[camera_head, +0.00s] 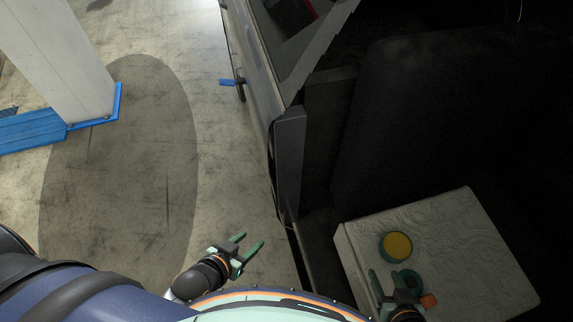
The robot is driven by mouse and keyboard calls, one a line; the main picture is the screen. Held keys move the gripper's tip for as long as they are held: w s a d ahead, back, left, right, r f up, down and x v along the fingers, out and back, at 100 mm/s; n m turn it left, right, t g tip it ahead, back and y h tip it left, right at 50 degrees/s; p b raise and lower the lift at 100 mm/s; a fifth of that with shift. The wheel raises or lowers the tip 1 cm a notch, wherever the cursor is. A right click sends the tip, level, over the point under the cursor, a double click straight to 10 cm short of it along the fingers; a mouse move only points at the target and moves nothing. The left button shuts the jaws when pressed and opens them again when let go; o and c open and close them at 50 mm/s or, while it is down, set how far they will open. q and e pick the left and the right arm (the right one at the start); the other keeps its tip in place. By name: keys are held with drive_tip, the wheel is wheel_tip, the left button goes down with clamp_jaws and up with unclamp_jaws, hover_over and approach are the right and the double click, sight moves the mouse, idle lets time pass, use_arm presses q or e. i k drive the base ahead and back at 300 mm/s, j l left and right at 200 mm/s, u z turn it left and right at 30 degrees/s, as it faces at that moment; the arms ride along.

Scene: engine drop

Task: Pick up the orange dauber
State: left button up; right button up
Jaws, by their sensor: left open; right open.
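A small orange piece (428,301), which looks like the orange dauber, shows at the right side of my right gripper on the pale box top. It is small and partly hidden, so its full shape is unclear. My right gripper (394,283) is open over the near part of the box, just left of the orange piece. I cannot tell whether they touch. My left gripper (247,246) is open and empty, over the floor left of the vehicle, well away from the orange piece.
A pale patterned box (470,235) bears a round yellow-topped thing with a teal side (397,246), just beyond my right gripper. A dark vehicle body (290,150) stands between my grippers.

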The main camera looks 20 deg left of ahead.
sight(428, 301)
drive_tip(key=z, duration=1.6)
drive_tip(key=j+u, duration=0.2)
drive_tip(key=j, duration=0.2)
